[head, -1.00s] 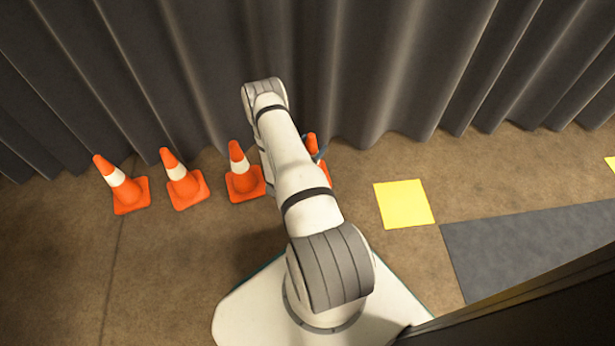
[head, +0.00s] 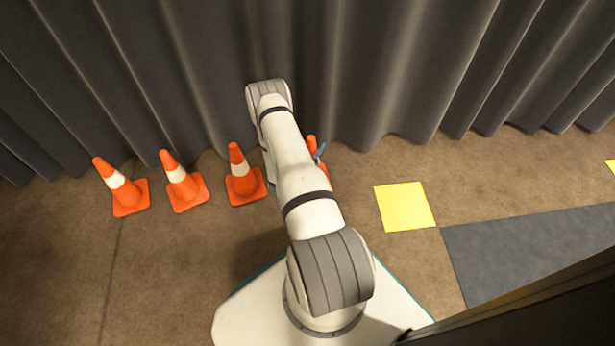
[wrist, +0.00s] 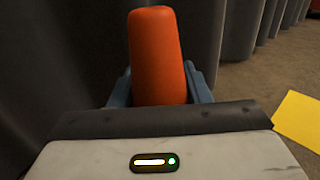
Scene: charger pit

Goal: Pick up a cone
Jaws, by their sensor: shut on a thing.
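My gripper (wrist: 159,88) is shut on the orange top of a cone (wrist: 157,52), with a blue finger on each side of it in the wrist view. The cone's lower part is hidden there behind the gripper body. In the head view, this cone (head: 312,145) shows only as an orange sliver right of my arm, with a blue fingertip beside it. I cannot tell whether its base touches the floor. Three more orange cones with white bands stand upright in a row to the left: the far left one (head: 128,195), the middle one (head: 184,186) and the nearest one (head: 243,183).
A dark pleated curtain (head: 400,70) hangs close behind the cones. A yellow square (head: 404,205) lies on the brown floor to the right, beside a dark grey floor panel (head: 530,245). A dark edge (head: 550,310) crosses the lower right corner. Floor at lower left is clear.

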